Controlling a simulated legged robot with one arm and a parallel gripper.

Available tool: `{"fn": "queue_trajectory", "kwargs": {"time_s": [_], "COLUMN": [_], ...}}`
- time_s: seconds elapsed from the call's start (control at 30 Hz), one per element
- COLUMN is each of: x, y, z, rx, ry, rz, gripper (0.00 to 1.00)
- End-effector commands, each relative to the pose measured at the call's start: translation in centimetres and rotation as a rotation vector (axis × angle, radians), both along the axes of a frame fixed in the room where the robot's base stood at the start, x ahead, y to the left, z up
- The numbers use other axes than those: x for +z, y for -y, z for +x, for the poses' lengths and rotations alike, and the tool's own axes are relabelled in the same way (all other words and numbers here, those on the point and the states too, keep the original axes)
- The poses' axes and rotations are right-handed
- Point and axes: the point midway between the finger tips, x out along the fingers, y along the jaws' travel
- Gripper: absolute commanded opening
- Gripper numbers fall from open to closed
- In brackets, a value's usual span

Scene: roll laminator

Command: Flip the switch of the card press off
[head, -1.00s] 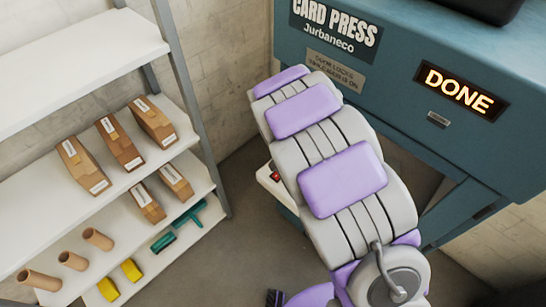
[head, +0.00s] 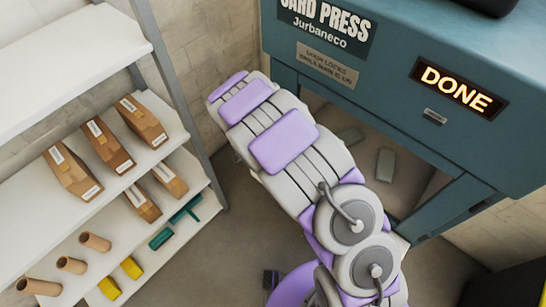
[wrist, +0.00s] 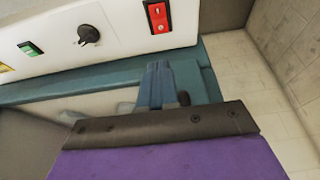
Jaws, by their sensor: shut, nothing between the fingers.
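The card press (head: 440,60) is a blue-grey cabinet in the head view, with a lit "DONE" display (head: 458,88). In the wrist view its white control panel (wrist: 120,50) runs across the top left. A red rocker switch (wrist: 157,16) sits near the panel's right end. My gripper (wrist: 159,68) is shut and empty, its blue fingers below the red switch in the picture and apart from it. In the head view my arm hides the panel, and the gripper does not show.
A black knob (wrist: 87,34) and a green switch (wrist: 30,48) sit left of the red switch. A white shelf (head: 170,145) with brown boxes stands left of my arm. The press's opening (head: 375,150) shows grey pieces inside. A pale wall (wrist: 275,80) is at the wrist view's right.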

Motion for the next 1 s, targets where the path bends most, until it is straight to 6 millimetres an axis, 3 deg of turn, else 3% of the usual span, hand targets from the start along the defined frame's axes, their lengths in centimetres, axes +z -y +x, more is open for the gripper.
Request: {"fn": "queue_trajectory", "kwargs": {"time_s": [0.6,0.8,1.0], "x": [-10.4,-12.4,-12.9], "y": [2.4,2.3,2.3], "z": [2.6,3.0,3.1], "rx": [0.000,0.002,0.001], "ry": [-0.003,0.000,0.000], "rz": [0.004,0.000,0.000], "gripper": [0.00,0.00,0.00]}}
